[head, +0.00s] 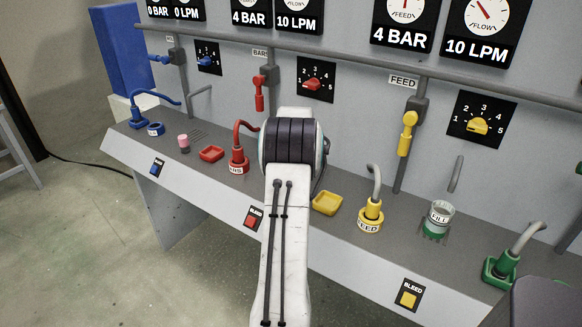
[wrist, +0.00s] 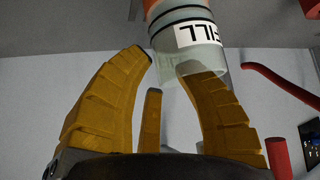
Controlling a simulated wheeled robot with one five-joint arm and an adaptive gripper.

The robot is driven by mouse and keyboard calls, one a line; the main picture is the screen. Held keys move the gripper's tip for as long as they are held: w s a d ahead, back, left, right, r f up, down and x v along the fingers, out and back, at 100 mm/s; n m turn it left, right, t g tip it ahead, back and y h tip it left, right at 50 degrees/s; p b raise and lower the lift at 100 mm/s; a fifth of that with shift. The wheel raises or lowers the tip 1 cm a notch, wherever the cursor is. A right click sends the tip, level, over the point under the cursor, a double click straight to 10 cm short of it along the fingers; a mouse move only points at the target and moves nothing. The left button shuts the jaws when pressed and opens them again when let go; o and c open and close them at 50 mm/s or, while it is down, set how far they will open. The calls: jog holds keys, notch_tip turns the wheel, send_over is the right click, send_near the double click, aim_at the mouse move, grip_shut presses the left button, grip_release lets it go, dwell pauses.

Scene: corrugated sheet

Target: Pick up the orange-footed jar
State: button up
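The jar (wrist: 195,42) shows at the top of the wrist view. It has a clear grey-green body, dark bands, a white FILL label and an orange end (wrist: 157,9) cut off by the picture edge. My gripper (wrist: 165,61) is open, with its yellow-orange fingers spread and nothing between them lower down. Its fingertips are close to the jar's clear end; the right one overlaps it in the picture, and I cannot tell whether they touch. In the head view my arm hides my gripper, and I cannot see the orange-footed jar there.
In the wrist view a red hose (wrist: 282,86) and a red cylinder (wrist: 278,158) are at the right. On the bench (head: 142,143) stand a red fitting (head: 237,158), a yellow tray (head: 327,203), a yellow FEED fitting (head: 371,214) and another FILL jar with a green foot (head: 438,217).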

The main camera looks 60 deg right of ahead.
grip_shut()
jog(key=shift+r, duration=0.3)
dwell(0.5)
